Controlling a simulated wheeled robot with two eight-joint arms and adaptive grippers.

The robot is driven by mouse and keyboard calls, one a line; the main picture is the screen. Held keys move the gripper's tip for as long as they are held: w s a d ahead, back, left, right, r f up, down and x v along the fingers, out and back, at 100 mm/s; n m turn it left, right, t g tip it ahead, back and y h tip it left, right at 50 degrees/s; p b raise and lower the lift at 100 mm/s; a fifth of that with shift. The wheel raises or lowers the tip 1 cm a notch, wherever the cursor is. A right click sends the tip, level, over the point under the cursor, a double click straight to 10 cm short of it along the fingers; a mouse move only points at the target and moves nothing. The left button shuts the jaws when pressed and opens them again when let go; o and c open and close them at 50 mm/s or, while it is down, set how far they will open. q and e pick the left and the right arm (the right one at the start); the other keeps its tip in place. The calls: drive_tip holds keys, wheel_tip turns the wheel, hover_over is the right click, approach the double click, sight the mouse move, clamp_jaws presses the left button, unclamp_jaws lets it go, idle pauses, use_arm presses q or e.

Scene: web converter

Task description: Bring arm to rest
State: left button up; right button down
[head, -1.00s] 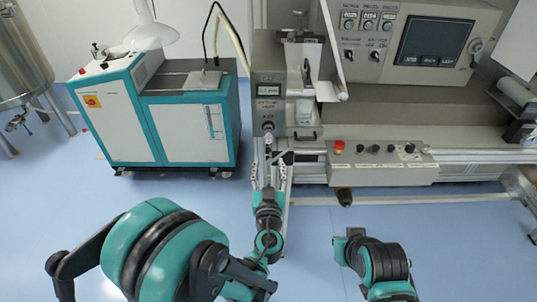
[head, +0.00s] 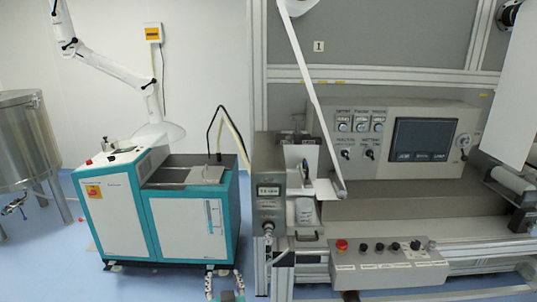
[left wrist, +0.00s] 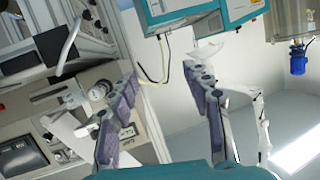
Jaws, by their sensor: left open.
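My left gripper (head: 224,274) shows at the bottom edge of the head view, in front of the teal and white cabinet. Only its fingers and a little of its body are in frame, and the fingers stand apart, pointing up. In the left wrist view my left gripper (left wrist: 162,85) has its two purple-padded fingers spread wide, with nothing between them. The rest of my left arm is out of the head view. My right gripper and arm are not in view.
The teal and white cabinet (head: 180,228) stands at left, beside a steel tank (head: 25,145). The converter's control box (head: 267,190), button panel (head: 388,262) and screen panel (head: 420,140) fill the right. Blue floor (head: 70,245) is clear at lower left.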

use_arm(q)
drive_tip(key=s+a+f+g, duration=0.2)
drive_tip(key=s+a+g, duration=0.2)
drive_tip(key=s+a, duration=0.35)
drive_tip(key=s+d+f+m+g+h, duration=0.1)
drive_tip(key=s+f+g+h, duration=0.1)
drive_tip(key=s, duration=0.9)
drive_tip(key=shift+s+d+m+g+h, duration=0.15)
drive_tip(key=shift+d+m+g+h, duration=0.25)
drive_tip(key=shift+g+h, duration=0.3)
